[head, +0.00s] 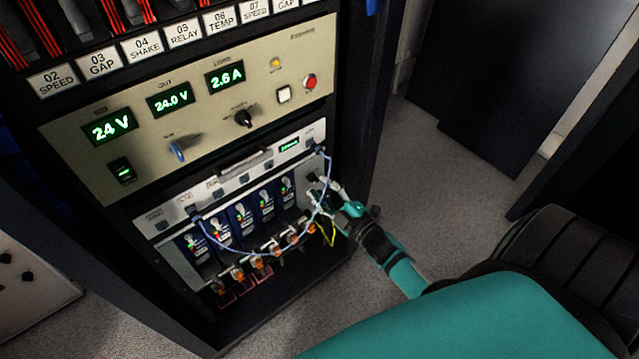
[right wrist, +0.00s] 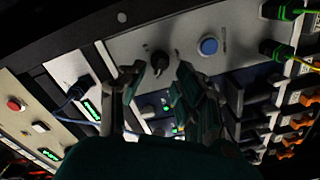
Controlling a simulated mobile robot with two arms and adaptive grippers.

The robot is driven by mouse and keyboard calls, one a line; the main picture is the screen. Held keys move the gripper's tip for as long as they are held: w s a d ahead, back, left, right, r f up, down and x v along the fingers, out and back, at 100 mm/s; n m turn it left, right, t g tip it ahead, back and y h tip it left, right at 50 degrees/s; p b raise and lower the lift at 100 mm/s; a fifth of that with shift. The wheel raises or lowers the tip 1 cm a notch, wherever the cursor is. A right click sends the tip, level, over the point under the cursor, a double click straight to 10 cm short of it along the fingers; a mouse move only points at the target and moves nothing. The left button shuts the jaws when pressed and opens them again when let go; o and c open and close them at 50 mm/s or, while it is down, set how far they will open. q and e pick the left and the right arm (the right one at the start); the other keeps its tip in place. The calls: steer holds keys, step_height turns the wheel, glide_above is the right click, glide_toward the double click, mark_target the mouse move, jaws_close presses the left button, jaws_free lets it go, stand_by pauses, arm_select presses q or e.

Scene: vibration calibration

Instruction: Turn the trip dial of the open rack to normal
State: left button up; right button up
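The small black dial (right wrist: 158,62) sits on a grey panel (right wrist: 130,47) in the right wrist view, beside a round blue button (right wrist: 208,46). My right gripper (right wrist: 160,72) is open, with one finger on either side of the dial and visible gaps; I cannot tell whether either finger touches it. In the head view my right gripper (head: 318,185) is at the right end of the open rack's lower module (head: 173,258) and hides the dial. The dial's pointer setting is too small to read. My left gripper is not in view.
A blue cable (head: 328,168) loops across the lower module near my right gripper. Green plugs (right wrist: 275,50) with a yellow wire stick out beside the panel. A beige supply panel (head: 200,110) with a black knob (head: 243,118) is above.

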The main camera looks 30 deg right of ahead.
steer(key=s, duration=1)
steer(key=shift+d, duration=0.35)
steer(key=shift+w, duration=0.1)
